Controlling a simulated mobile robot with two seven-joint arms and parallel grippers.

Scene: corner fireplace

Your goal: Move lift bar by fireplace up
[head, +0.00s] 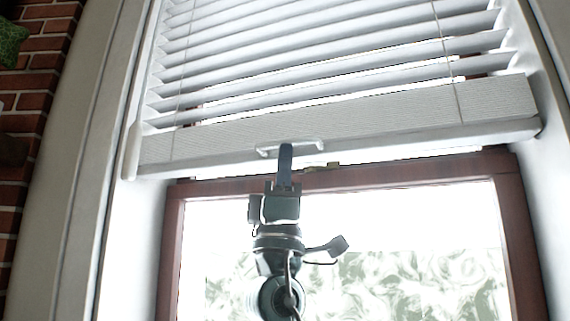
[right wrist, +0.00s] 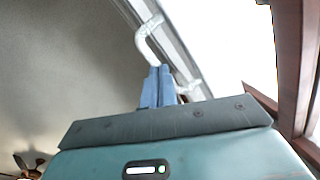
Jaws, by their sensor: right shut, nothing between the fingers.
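The lift bar is a small white handle (head: 306,142) on the wide white bottom rail (head: 400,115) of a slatted window blind. The blind hangs partly raised, its rail slightly tilted in the head view. My right gripper (head: 286,150) reaches up from below, its dark fingertips overlapping the middle of the handle. In the right wrist view the blue fingers (right wrist: 158,84) are together and empty, and the handle (right wrist: 146,42) passes just behind or beside them. I cannot tell whether they touch it. My left gripper is not in view.
A brown wooden window frame (head: 172,250) with bright glass stands behind my right arm, below the blind. White casing (head: 65,180) borders the window. A red brick wall (head: 40,60) is at the far left. A small brass-coloured piece (head: 325,166) sits on the frame's top.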

